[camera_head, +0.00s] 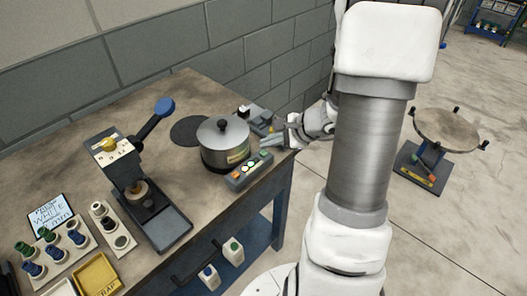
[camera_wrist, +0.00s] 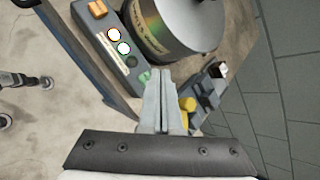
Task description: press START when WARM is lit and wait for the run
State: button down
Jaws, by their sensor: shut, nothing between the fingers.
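A grey control box (camera_head: 249,172) stands at the table's right edge, in front of a lidded metal pot (camera_head: 225,143). In the wrist view the box (camera_wrist: 100,42) has an orange button (camera_wrist: 97,9), a bright lamp with an orange rim (camera_wrist: 113,34), a bright lamp with a green rim (camera_wrist: 123,48), a dark lamp (camera_wrist: 131,61) and a green button (camera_wrist: 144,77). Their labels are too small to read. My gripper (camera_head: 275,142) is shut and empty, its fingertips (camera_wrist: 155,73) right beside the green button. I cannot tell whether they touch it.
A lever press (camera_head: 140,185) stands left of the pot on the wooden table (camera_head: 90,125). A yellow tray (camera_head: 97,276) and racks of small parts are at the front left. A grey device with a yellow knob (camera_wrist: 187,104) lies close right of my fingers. A block wall stands behind.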

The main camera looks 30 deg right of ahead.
jog(key=shift+f, duration=0.15)
dwell(0.5)
jog(key=shift+f+b, duration=0.3)
jog(key=shift+b, duration=0.4)
jog(key=shift+f+b, duration=0.45)
jog(key=shift+b, duration=0.1)
dwell(0.3)
jog(key=shift+r, duration=0.1)
dwell(0.4)
jog(key=shift+r+p, duration=0.6)
jog(key=shift+r, duration=0.2)
notch_tip(320, 180, up, 5)
jog(key=p, duration=0.3)
jog(key=shift+p, duration=0.3)
dwell(0.3)
